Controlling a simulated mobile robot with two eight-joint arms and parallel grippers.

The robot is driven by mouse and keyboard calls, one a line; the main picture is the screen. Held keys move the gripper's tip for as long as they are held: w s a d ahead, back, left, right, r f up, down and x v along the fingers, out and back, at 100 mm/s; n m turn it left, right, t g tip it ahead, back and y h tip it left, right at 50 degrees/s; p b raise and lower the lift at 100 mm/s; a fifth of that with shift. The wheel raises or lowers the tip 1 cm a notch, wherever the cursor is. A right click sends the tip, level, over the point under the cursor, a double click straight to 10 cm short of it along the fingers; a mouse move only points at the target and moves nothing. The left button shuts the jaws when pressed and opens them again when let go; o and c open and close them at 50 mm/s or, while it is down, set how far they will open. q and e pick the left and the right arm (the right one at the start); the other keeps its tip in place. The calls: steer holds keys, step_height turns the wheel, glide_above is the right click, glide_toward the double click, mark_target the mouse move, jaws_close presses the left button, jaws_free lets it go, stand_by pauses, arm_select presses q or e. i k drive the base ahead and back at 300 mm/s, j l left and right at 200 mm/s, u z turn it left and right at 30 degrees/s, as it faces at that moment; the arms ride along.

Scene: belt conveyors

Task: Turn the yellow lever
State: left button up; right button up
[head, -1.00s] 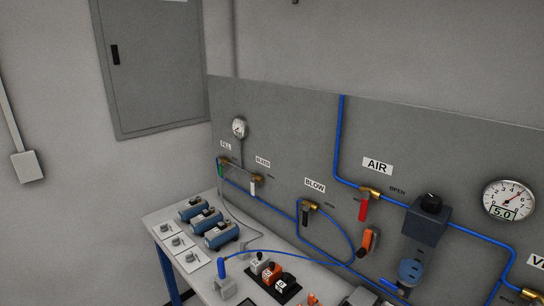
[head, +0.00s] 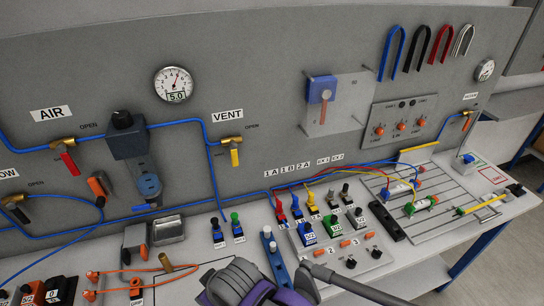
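The yellow lever (head: 234,157) hangs straight down from a brass valve (head: 231,141) on the grey panel, under the VENT label (head: 227,115). A blue pipe joins the valve, and the word OPEN is printed to its right. Nothing covers the lever. Grey and purple parts of my own arm (head: 247,284) show at the bottom edge, well below the lever and apart from it. No fingertips of either gripper can be made out.
A red lever (head: 68,162) hangs under the AIR label. A gauge (head: 174,84) reads 5.0. Below the lever, the bench carries blue and green fittings (head: 228,230), orange hose (head: 133,270) and several switches. The panel just around the lever is clear.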

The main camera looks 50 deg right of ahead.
mark_target(232, 145)
steer(key=z, duration=1.5)
